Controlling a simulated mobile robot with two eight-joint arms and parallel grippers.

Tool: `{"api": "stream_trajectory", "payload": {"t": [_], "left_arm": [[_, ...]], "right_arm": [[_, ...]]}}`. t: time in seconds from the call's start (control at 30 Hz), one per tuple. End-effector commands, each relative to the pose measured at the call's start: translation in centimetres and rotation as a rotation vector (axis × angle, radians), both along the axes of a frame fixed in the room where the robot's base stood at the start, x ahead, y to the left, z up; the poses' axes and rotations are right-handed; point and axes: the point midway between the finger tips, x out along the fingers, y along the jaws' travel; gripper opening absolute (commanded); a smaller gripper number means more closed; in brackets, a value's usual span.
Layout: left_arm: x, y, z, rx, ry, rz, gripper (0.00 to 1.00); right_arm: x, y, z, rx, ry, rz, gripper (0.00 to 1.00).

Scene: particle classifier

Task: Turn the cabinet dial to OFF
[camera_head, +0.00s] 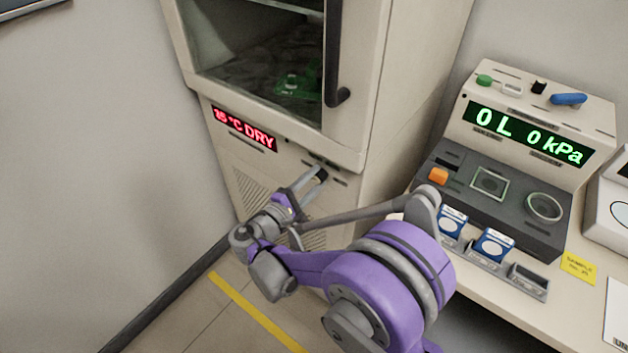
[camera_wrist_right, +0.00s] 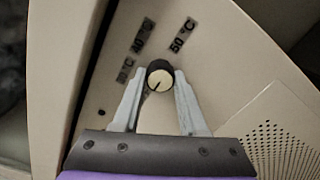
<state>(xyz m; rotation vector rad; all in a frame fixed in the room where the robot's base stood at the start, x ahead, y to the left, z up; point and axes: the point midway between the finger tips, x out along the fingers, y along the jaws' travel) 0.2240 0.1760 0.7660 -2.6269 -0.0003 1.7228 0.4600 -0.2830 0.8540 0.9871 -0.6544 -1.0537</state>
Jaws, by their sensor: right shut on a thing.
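The cabinet dial (camera_wrist_right: 159,77) is a small round knob with a black rim and cream face. Its dark pointer line points down and left in the wrist view. In the head view the dial (camera_head: 321,176) is a small dark knob on the cabinet's lower front, below the glass door. My right gripper (camera_wrist_right: 161,78) is shut on the dial, one grey finger on each side. It also shows in the head view (camera_head: 313,178), reaching the panel from below. Temperature labels (camera_wrist_right: 181,36) surround the dial; one reads 50 °C. I cannot make out an OFF label. My left gripper is out of view.
The cabinet (camera_head: 400,60) has a red display (camera_head: 244,129) that seems to read 15 °C DRY, and a dark door handle (camera_head: 335,60) above. A control console (camera_head: 520,120) with a green display stands on the bench at right. Floor at lower left is clear.

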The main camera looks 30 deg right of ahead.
Motion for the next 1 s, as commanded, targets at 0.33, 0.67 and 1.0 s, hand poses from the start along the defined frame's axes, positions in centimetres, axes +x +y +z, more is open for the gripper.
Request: {"api": "stream_trajectory", "payload": {"t": [0.33, 0.67, 1.0], "left_arm": [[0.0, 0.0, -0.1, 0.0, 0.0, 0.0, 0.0], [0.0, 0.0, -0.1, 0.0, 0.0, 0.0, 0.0], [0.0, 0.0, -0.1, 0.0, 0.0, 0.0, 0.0]], "right_arm": [[-0.02, 0.04, -0.05, -0.013, 0.037, 0.0, 0.0], [-0.02, 0.04, -0.05, -0.014, 0.037, 0.001, 0.53], [0.0, 0.01, -0.02, -0.014, 0.036, 0.0, 0.72]]}}
